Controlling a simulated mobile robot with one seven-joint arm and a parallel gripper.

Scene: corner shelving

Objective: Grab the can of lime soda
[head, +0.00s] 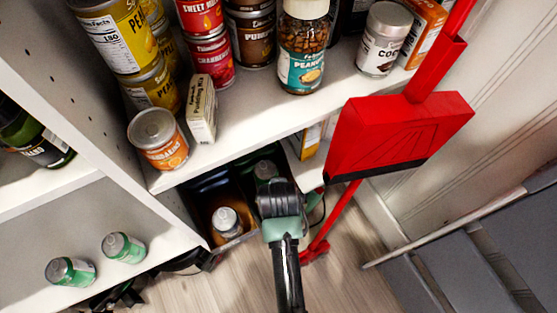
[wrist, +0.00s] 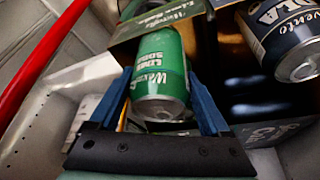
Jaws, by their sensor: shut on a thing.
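The can of lime soda (wrist: 163,75) is green with a silver end and white lettering. In the wrist view it lies between the two blue fingers of my gripper (wrist: 162,95), which is shut on it. The can is still at the dark open box (wrist: 190,12), its far end near the box's printed edge. In the head view my gripper (head: 275,190) reaches down to the lower shelf, and its fingertips are hidden. Green at its upper left, perhaps a can (head: 265,170), shows only partly.
A dark blue cola can (wrist: 288,42) is at the right in the wrist view. A red dustpan (head: 395,130) with a red handle stands close at the right. A shelf of tins and jars (head: 300,118) overhangs. Two green cans (head: 70,271) (head: 123,247) stand on the left shelf.

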